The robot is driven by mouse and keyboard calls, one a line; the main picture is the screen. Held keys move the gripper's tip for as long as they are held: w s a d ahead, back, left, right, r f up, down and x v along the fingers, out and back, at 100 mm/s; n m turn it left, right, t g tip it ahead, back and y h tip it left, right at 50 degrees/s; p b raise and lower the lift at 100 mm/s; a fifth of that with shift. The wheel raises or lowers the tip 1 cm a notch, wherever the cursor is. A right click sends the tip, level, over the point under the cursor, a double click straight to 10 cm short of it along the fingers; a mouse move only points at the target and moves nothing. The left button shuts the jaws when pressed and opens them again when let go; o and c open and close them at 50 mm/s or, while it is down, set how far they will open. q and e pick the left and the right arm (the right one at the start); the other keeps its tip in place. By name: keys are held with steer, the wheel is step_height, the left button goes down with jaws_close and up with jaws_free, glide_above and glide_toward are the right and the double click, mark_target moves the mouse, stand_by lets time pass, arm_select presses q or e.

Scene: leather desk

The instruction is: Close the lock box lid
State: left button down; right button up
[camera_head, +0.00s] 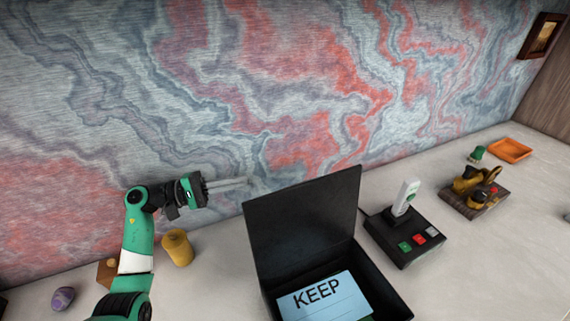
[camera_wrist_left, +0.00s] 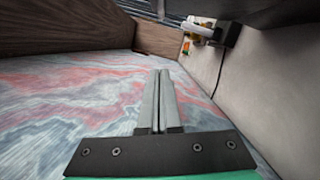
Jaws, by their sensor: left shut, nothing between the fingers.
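The black lock box (camera_head: 384,282) stands open at the front centre of the desk in the head view. Its lid (camera_head: 305,228) is raised and roughly upright at the back. A light blue card marked KEEP (camera_head: 322,297) lies inside. My left gripper (camera_head: 246,182) is shut and empty, behind the lid's upper left edge and close to the marbled wall. In the left wrist view the closed fingers (camera_wrist_left: 158,100) point ahead, and a dark surface, probably the lid (camera_wrist_left: 270,12), shows at the top right. My right gripper is not in view.
A joystick panel (camera_head: 404,238) stands right of the box. A brown and black object on a base (camera_head: 474,198) and an orange tray (camera_head: 510,149) are farther right. A yellow jar (camera_head: 177,248) and a purple egg-like object (camera_head: 63,298) are left. The marbled wall (camera_head: 200,90) bounds the back.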

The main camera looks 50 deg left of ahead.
arm_select(q)
steer(key=w+d+r+b, duration=0.1)
steer(key=w+d+r, duration=0.1)
steer(key=w+d, duration=0.4)
steer(key=shift+w+d, duration=0.15)
steer(key=shift+d, duration=1.65)
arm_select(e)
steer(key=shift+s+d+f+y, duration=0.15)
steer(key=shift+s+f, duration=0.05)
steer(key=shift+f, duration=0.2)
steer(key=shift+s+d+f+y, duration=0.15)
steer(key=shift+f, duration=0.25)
